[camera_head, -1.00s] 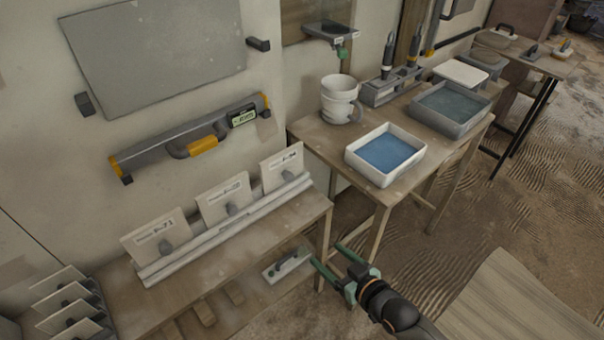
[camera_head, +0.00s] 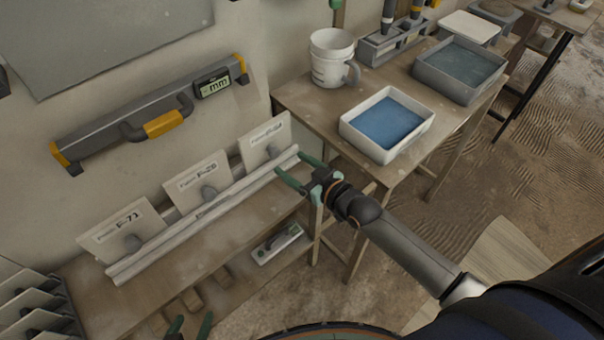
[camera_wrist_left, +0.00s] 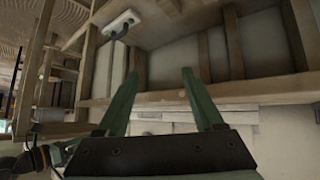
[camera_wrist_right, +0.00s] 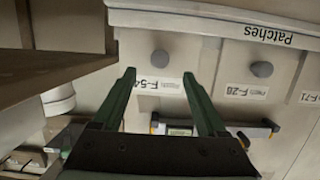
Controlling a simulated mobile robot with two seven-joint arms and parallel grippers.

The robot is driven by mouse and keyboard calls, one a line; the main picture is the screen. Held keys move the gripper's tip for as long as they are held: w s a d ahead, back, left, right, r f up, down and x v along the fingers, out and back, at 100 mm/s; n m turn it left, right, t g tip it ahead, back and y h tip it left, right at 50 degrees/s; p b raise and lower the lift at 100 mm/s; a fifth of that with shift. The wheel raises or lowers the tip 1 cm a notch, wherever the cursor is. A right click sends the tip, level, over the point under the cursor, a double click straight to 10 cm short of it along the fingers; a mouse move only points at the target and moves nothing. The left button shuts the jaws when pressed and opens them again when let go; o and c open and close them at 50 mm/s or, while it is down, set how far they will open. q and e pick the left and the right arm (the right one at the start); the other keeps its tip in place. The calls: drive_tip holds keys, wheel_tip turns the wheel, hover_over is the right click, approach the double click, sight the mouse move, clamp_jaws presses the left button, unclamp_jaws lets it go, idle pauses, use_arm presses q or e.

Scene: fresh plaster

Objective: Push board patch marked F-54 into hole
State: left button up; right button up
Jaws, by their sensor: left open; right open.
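The board patch marked F-54 (camera_head: 265,141) stands in the right-hand place of a white rack (camera_head: 210,214) on the bench. My right gripper (camera_head: 294,170) is open and empty, close in front of this patch. In the right wrist view the fingers (camera_wrist_right: 159,74) point at the patch, roughly either side of its label, with the knob beyond. My left gripper (camera_head: 190,326) is open and empty at the bottom edge, below the bench front. I see no hole.
Patches F-28 (camera_head: 198,182) and F-71 (camera_head: 123,232) stand in the same rack. A grey level (camera_head: 150,112) hangs above on the wall. A table (camera_head: 309,104) with a bucket and a blue-filled tray (camera_head: 350,133) stands right of the bench. A small float lies below.

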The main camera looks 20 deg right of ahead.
sight(277, 154)
drive_tip(key=b+x, duration=0.3)
drive_tip(key=x, duration=0.3)
drive_tip(key=shift+w+a+f+b, duration=0.15)
drive_tip(key=shift+w+b, duration=0.15)
drive_tip(key=shift+w, duration=0.25)
use_arm(q)
drive_tip(key=shift+w+d+f, duration=0.3)
drive_tip(key=shift+d+f, duration=0.1)
drive_tip(key=shift+f, duration=0.1)
drive_tip(key=shift+w+d+f, duration=0.25)
drive_tip(key=shift+d+f, duration=0.1)
drive_tip(key=shift+f, duration=0.15)
use_arm(e)
drive_tip(key=c, duration=1)
use_arm(q)
drive_tip(key=shift+w, duration=0.15)
use_arm(e)
clamp_jaws()
